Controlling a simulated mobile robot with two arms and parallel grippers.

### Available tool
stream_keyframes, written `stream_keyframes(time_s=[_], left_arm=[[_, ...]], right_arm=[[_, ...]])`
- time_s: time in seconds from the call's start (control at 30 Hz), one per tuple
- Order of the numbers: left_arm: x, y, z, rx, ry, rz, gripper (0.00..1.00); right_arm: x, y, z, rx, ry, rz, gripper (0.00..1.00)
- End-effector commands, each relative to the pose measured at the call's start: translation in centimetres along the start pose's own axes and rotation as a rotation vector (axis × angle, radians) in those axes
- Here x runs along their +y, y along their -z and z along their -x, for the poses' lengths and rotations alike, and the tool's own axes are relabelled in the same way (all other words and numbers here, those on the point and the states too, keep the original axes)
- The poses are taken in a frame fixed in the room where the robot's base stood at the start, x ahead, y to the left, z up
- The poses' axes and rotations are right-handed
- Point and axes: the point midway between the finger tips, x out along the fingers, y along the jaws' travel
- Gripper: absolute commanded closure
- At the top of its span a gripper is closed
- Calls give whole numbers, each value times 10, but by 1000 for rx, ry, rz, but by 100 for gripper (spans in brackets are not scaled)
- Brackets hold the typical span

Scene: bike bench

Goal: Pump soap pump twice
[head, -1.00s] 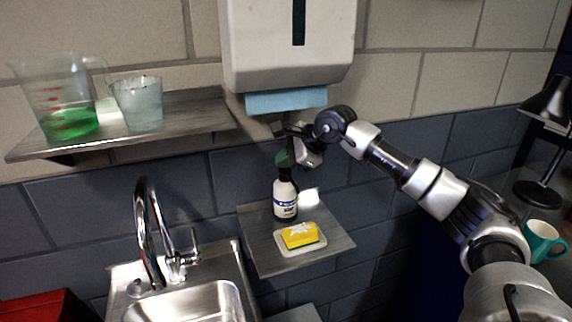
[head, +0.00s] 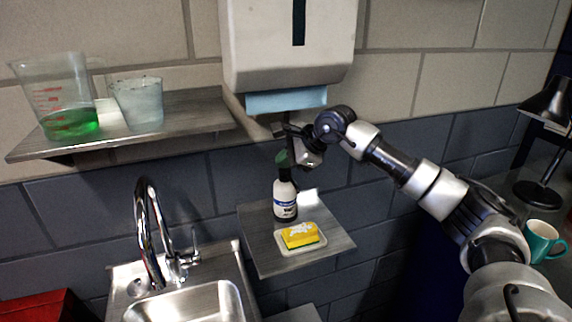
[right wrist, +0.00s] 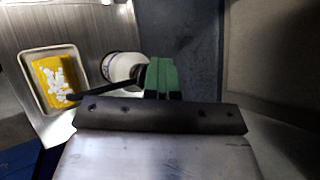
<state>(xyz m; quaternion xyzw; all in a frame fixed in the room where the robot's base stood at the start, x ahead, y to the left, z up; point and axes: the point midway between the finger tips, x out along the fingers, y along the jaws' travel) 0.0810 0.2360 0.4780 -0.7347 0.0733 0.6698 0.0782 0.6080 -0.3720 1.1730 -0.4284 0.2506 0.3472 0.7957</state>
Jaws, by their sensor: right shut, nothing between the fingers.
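The soap pump (head: 285,200) is a white bottle with a blue-and-white label and a dark top, standing upright on the small wall shelf. It also shows from above in the right wrist view (right wrist: 120,67), with a dark spout (right wrist: 92,92) reaching left. My right gripper (head: 283,160) is shut and empty, its green fingertips pointing down right over the bottle's top. In the right wrist view the green fingertips (right wrist: 161,77) are together and hide part of the pump top. I cannot tell whether they touch it. My left gripper is out of view.
A yellow sponge (head: 299,236) lies on a pale dish in front of the bottle. A towel dispenser (head: 288,60) hangs above my gripper. The steel faucet (head: 147,230) is to the left. A shelf at upper left holds a jug (head: 60,100) and a cup (head: 138,103).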

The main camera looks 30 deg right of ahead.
Motion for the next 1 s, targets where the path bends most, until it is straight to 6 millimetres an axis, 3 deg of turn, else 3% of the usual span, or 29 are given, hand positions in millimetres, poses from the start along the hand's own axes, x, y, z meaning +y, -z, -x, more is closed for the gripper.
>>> stream_keyframes(time_s=[1.0], left_arm=[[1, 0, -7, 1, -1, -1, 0]], right_arm=[[6, 7, -9, 8, -15, -3, 100]])
